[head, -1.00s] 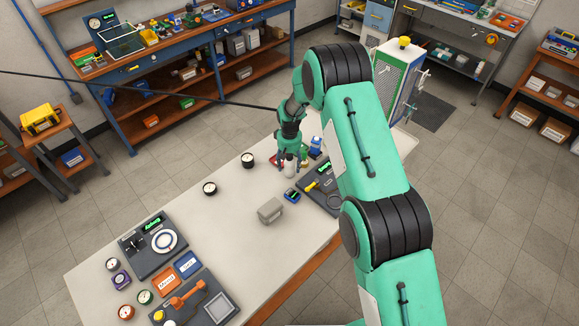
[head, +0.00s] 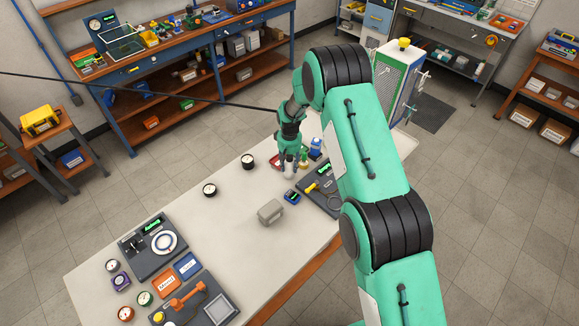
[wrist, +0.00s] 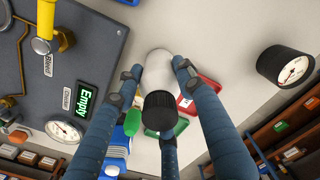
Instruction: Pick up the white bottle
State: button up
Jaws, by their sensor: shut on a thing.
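The white bottle (wrist: 157,72) has a black cap (wrist: 160,113) and stands between the fingers of my gripper in the wrist view. My gripper (wrist: 150,78) is shut on it, with blue-grey fingers on both sides of its body. In the head view the bottle (head: 289,172) shows as a small white patch under my gripper (head: 289,168), near the far right end of the pale bench. The fingers hide much of it there. I cannot tell whether its base touches the bench.
Close by are a dark panel (wrist: 60,75) with a gauge and "Empty" display, a red tray (wrist: 207,88), green and blue items, and a black gauge (wrist: 285,66). A grey block (head: 270,211) stands nearer on the bench (head: 225,235). The bench middle is mostly clear.

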aim_at(289, 156)
jog(key=shift+r+b, duration=0.55)
jog(key=shift+r, duration=4.4)
